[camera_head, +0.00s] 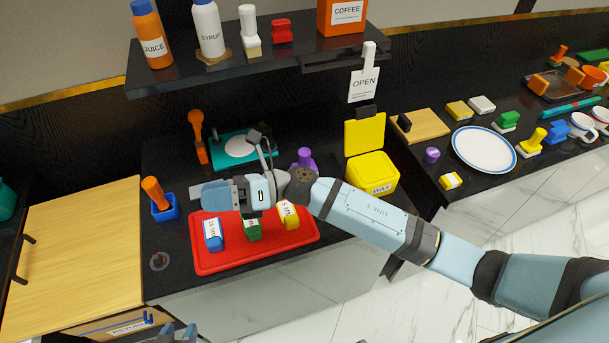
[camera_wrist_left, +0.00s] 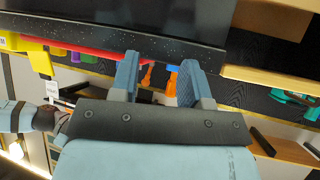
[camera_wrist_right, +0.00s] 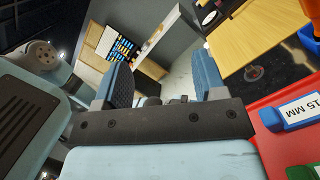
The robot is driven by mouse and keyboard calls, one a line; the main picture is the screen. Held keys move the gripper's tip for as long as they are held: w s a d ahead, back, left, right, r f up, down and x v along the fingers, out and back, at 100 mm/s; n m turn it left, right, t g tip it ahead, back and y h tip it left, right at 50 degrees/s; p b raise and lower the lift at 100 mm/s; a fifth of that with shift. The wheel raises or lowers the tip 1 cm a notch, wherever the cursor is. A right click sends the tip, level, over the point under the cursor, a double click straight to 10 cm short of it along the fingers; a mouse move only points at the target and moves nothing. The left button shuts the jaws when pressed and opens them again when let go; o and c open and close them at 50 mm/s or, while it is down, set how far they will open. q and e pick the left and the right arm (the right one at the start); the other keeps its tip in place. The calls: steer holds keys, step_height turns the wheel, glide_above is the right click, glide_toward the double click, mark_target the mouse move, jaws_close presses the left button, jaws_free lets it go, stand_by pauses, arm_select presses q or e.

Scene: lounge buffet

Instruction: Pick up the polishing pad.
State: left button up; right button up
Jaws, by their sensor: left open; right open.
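I cannot tell for certain which thing is the polishing pad. A purple knobbed piece (camera_head: 304,158) stands on the dark counter behind my right arm, its lower part partly hidden. A smaller purple piece (camera_head: 432,155) lies by the white plate on the right counter. My right gripper (camera_head: 212,195) is open and empty above the back left part of the red tray, fingers pointing left; its spread fingers show in the right wrist view (camera_wrist_right: 162,75). My left gripper (camera_head: 172,335) is barely in view at the bottom edge; in the left wrist view (camera_wrist_left: 158,75) it is open and empty.
The red tray (camera_head: 215,265) holds blue, green and yellow labelled blocks. A blue holder (camera_head: 165,208) with an orange handle stands left of it. An open yellow wax box (camera_head: 372,172) stands right. A shelf (camera_head: 180,74) with bottles overhangs the back. A wooden board (camera_head: 80,250) lies left.

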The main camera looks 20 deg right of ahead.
step_height(320, 180, down, 5)
steer(key=w+n+g+h+b, duration=0.2)
steer(key=n+g+h, duration=0.3)
steer(key=n, duration=0.4)
steer(key=n+t+h+b, duration=0.55)
steer(key=n+h, duration=0.35)
steer(key=h, duration=0.7)
glide_toward(304, 152)
step_height(304, 152, down, 6)
steer(key=shift+w+a+f+p, duration=0.15)
steer(key=shift+w+p, duration=0.05)
steer(key=shift+p, duration=0.1)
steer(key=f, duration=0.1)
steer(key=d+f, duration=0.1)
steer(key=f, duration=0.2)
steer(key=shift+w+d+f, duration=0.2)
steer(key=shift+w+f, duration=0.2)
jaws_close()
